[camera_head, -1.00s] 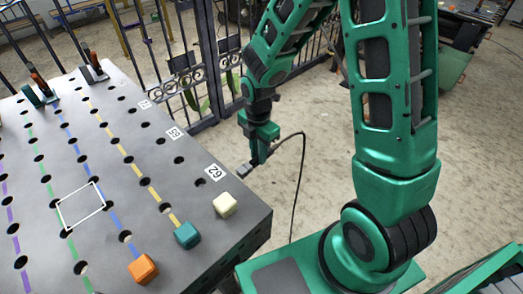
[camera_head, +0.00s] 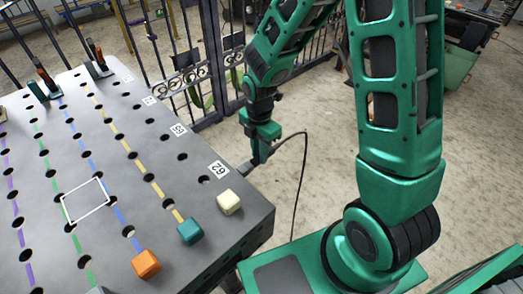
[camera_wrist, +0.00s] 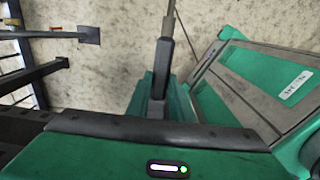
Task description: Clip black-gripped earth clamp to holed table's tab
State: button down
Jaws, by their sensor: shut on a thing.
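The holed table (camera_head: 120,170) is a grey slab with rows of round holes, at the left in the head view. I cannot make out its tab for sure. My gripper (camera_head: 256,158) hangs just off the table's right edge, pointing down. It is shut on the earth clamp (camera_head: 247,168), a small dark grey piece with a black cable (camera_head: 301,175) looping down to the right. In the wrist view the clamp's black grip (camera_wrist: 162,70) stands upright in the middle. The clamp's jaws are too small or hidden to judge. It looks very close to the table edge; contact cannot be told.
Cream (camera_head: 228,202), teal (camera_head: 190,231) and orange (camera_head: 146,263) blocks stand near the table's front right corner. Upright clamps (camera_head: 45,75) stand at its far end. A dark metal gate (camera_head: 210,60) is behind. Open floor (camera_head: 320,120) lies right of the table.

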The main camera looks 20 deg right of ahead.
jog(key=shift+s+a, duration=0.25)
jog(key=shift+a, duration=0.4)
jog(key=shift+s+a, duration=0.25)
jog(key=shift+a, duration=0.35)
dwell(1.3)
jog(key=c, duration=1.4)
grip_release()
jog(key=o, duration=0.6)
jog(key=shift+c, duration=0.2)
jog(key=shift+r, duration=0.1)
